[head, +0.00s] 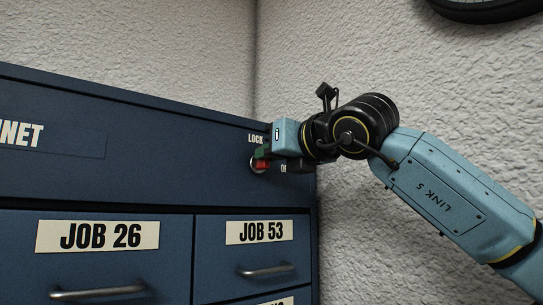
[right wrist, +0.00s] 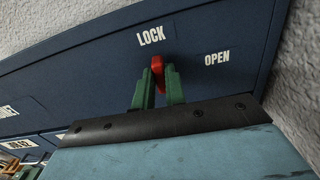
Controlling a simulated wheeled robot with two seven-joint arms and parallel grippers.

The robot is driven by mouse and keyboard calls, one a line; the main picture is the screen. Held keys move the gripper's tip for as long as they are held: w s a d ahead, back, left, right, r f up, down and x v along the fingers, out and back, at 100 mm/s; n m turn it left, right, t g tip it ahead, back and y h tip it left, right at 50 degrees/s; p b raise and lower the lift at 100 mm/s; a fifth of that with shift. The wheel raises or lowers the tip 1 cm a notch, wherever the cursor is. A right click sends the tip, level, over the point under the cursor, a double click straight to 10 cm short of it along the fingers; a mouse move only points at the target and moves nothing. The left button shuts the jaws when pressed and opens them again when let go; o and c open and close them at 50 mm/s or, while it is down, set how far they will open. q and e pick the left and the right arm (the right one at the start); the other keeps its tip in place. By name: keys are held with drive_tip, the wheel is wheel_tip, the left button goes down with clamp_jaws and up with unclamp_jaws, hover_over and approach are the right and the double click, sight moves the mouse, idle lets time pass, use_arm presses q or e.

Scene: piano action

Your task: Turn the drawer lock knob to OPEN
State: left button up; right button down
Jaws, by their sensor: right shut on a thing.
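The lock knob is red and sits on the upper right of the blue cabinet front; it shows in the head view (head: 260,165) and in the right wrist view (right wrist: 157,66). In the right wrist view the knob points up toward the word LOCK (right wrist: 151,36), with OPEN (right wrist: 217,58) to its right. My right gripper (right wrist: 157,80) has its two green fingers shut on the knob, one on each side. In the head view the right gripper (head: 262,152) partly covers the knob and the OPEN label. My left gripper is not in view.
The blue cabinet (head: 180,140) has drawers labelled JOB 26 (head: 97,236) and JOB 53 (head: 261,231), with metal handles below the labels. A rough white wall (head: 410,80) stands behind and to the right. A dark wheel-like object (head: 485,10) shows at the top right.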

drive_tip(key=m+b, duration=0.4)
drive_tip(key=m, duration=0.1)
drive_tip(key=f+m+b, duration=0.1)
drive_tip(key=m+b, duration=0.3)
drive_tip(key=m, duration=0.2)
drive_tip(key=d+m+b, duration=0.1)
drive_tip(key=m+b, duration=0.3)
drive_tip(key=m, duration=0.2)
drive_tip(key=shift+w+f, duration=0.2)
drive_tip(key=shift+w, duration=0.15)
drive_tip(key=shift+d+m+b, duration=0.1)
drive_tip(key=shift+m+b, duration=0.2)
drive_tip(key=c, duration=1.4)
unclamp_jaws()
drive_tip(key=shift+c, duration=0.2)
